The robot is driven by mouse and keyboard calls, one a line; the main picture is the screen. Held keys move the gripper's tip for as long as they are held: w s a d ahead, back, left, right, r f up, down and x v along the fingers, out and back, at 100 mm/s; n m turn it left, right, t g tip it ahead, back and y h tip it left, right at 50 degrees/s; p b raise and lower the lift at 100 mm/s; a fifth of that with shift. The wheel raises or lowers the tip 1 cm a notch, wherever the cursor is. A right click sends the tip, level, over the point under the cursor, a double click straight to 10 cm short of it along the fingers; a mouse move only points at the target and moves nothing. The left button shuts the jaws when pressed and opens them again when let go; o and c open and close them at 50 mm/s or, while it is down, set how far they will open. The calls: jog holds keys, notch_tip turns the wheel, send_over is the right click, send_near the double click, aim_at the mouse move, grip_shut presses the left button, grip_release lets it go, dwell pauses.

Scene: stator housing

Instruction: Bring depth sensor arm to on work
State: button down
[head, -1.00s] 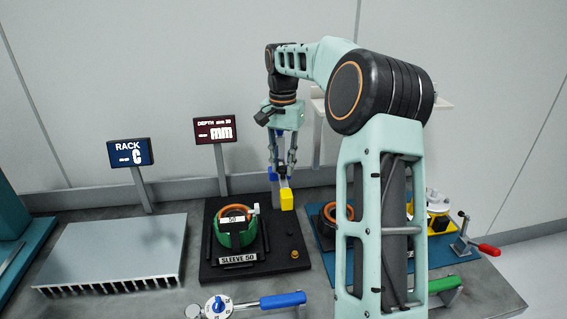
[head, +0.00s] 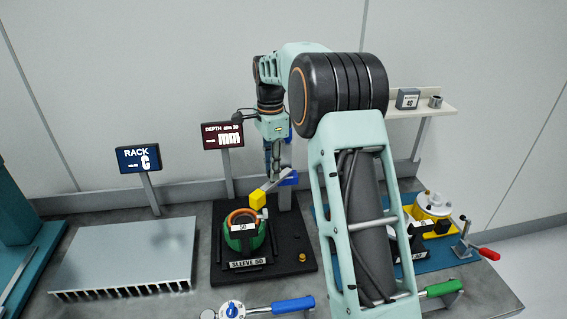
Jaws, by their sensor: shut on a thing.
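The depth sensor arm (head: 273,184) is a short grey bar between a blue pivot (head: 289,178) on a post and a yellow block (head: 257,200) at its free end. It points left and toward the front. The yellow block appears just above the back right edge of the green work (head: 234,239), which carries an orange ring and a "50" tag; whether they touch is unclear. My gripper (head: 272,177) points down from above and is shut on the bar, between block and pivot. The fingertip contact is small and partly hidden.
The work sits on a black base (head: 290,262) labelled "SLEEVE 50". A red DEPTH display (head: 222,135) and a blue RACK display (head: 138,158) stand behind. A blue-handled lever (head: 290,305) is in front, a grey finned plate (head: 130,255) left. My arm hides part of a blue mat (head: 465,250).

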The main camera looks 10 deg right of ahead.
jog(key=shift+w+a+r+m+p, duration=0.1)
jog(key=shift+w+a+m+p, duration=0.15)
jog(key=shift+w+m+p, duration=0.35)
jog(key=shift+w+a+m+p, duration=0.2)
jog(key=shift+m+p, duration=0.15)
jog(key=shift+m, duration=0.55)
jog(key=c, duration=1.7)
grip_release()
notch_tip(320, 180, up, 12)
jog(key=shift+f, duration=0.1)
